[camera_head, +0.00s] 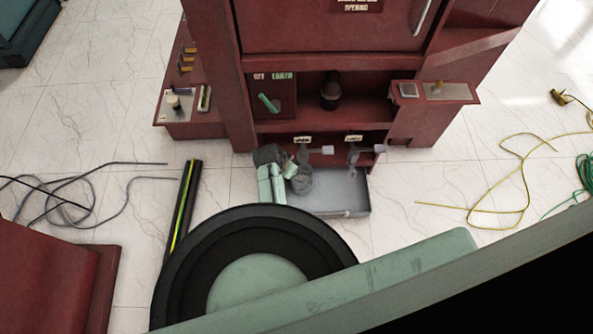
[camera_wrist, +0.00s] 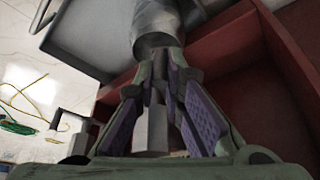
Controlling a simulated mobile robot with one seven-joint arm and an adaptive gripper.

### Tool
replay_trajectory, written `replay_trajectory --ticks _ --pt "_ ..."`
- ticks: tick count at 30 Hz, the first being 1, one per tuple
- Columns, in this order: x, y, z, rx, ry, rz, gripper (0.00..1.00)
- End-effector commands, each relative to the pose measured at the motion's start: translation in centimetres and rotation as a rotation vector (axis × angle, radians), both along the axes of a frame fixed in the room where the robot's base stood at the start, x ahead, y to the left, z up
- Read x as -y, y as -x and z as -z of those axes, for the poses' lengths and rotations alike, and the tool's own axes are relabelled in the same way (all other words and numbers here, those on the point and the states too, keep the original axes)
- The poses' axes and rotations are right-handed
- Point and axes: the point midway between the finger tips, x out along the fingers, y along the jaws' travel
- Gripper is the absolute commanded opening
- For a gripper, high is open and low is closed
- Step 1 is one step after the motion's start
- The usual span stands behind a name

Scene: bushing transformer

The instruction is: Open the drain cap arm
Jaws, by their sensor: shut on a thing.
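The left drain valve (camera_head: 302,180), a grey downward pipe, sits under a small label at the foot of the red cabinet. Its cap arm appears as a pale grey bar (camera_wrist: 157,128) in the wrist view, below a grey cylinder (camera_wrist: 156,18). My gripper (camera_wrist: 162,72) has green fingers with purple pads, shut on this bar near the cylinder. The contact is partly hidden by the fingers. In the head view, my gripper (camera_head: 288,169) is at the left side of the left valve. The right valve (camera_head: 352,158) stands apart, with a pale block handle (camera_head: 378,148).
A grey tray (camera_head: 345,205) lies under the valves, close to my gripper. Red cabinet walls (camera_wrist: 222,85) stand close to the fingers. A black pole (camera_head: 182,210) is at left. Yellow wire (camera_head: 522,185) lies on the floor at right. Floor right of the tray is clear.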

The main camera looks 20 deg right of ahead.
Motion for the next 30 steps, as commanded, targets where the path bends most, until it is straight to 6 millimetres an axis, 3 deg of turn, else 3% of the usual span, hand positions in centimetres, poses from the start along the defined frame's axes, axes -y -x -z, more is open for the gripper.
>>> replay_trajectory --ticks 18,30 --pt "-2.3 -4.2 0.2 0.002 -0.001 0.506 0.00" --pt "-2.5 -5.2 0.1 0.001 -0.002 0.504 0.00"
